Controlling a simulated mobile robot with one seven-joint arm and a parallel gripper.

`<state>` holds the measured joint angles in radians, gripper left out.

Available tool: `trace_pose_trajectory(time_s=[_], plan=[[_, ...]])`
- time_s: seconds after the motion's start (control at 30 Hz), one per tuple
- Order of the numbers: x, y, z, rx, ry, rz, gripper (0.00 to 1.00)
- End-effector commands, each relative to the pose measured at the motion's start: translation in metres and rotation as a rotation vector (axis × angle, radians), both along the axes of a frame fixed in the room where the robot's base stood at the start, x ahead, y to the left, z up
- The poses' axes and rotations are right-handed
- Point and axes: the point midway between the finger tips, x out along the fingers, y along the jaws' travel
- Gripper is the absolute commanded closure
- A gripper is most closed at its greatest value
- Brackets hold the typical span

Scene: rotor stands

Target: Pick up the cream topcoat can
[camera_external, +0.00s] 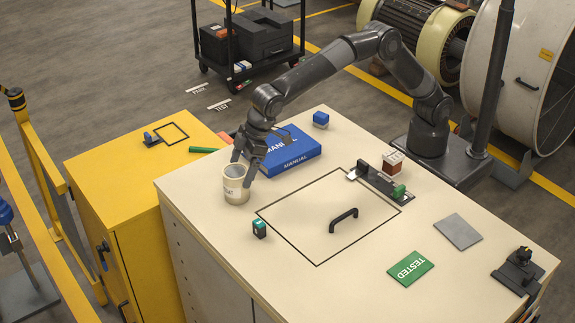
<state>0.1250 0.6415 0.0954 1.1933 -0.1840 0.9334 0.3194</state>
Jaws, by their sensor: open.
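The cream topcoat can (236,190) stands upright near the left edge of the cream-topped cabinet. Dark lettering shows on its side. My gripper (240,170) points down at the can from above, its fingers spread. One finger is by the can's rear left rim and the other comes down along its right side. Whether either finger touches the can cannot be told from this view. The fingers hide part of the can's rim.
A blue manual box (290,158) lies just behind and right of my gripper. A small teal-and-black item (259,229) stands in front of the can. A black handle (343,220) rises from the outlined panel. A yellow cabinet (100,173) adjoins at left.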

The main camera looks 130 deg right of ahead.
Motion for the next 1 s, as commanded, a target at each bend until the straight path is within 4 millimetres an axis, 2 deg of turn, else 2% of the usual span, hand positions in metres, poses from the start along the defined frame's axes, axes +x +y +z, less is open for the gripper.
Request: trace_pose_trajectory(time_s=[0.23, 0.47, 0.73, 1.0], plan=[[0.007, -0.005, -0.019, 0.0, 0.001, 0.0, 0.09], [0.02, -0.011, -0.05, 0.001, 0.0, 0.001, 0.09], [0.022, -0.012, -0.054, 0.0, -0.002, 0.001, 0.09], [0.022, -0.012, -0.054, 0.0, -0.001, 0.001, 0.31]])
